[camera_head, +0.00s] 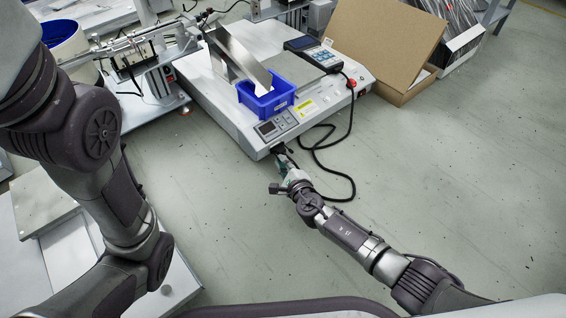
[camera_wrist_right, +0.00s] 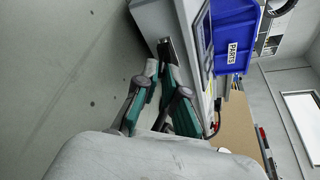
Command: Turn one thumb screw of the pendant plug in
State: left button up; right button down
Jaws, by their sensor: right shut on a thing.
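The grey desktop machine (camera_head: 235,115) has a control panel with buttons on its front. The dark pendant plug (camera_head: 278,150) is at the low front edge of the machine, largely hidden by my right gripper (camera_head: 284,164). In the right wrist view, the green-sided fingers of my right gripper (camera_wrist_right: 163,68) are shut on the dark plug part (camera_wrist_right: 167,48) against the machine's side. The thumb screw itself is too small to make out. The hand pendant (camera_head: 314,51) lies on top of the machine. My left arm shows at the left, but its gripper is out of view.
A black cable (camera_head: 338,197) loops on the floor beside my right gripper. A blue parts bin (camera_head: 268,103) and a bent metal sheet (camera_head: 235,60) are on the machine. A cardboard box (camera_head: 385,45) stands behind right. The floor to the right is clear.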

jog(key=shift+d+r+m+g+y+p, duration=0.1)
jog(key=shift+r+m+g+y+p, duration=0.15)
jog(key=shift+m+g+p, duration=0.65)
jog(key=shift+w+d+f+m+g+y+p, duration=0.15)
jog(key=shift+m+y+p, duration=0.15)
jog(key=shift+m, duration=0.35)
jog(key=shift+s+a+m+g+y+p, duration=0.15)
jog(key=shift+m+p, duration=0.2)
jog(key=shift+m, duration=0.3)
jog(key=shift+w+d, duration=0.1)
jog(key=c, duration=1.2)
grip_release()
jog(key=shift+c, duration=0.2)
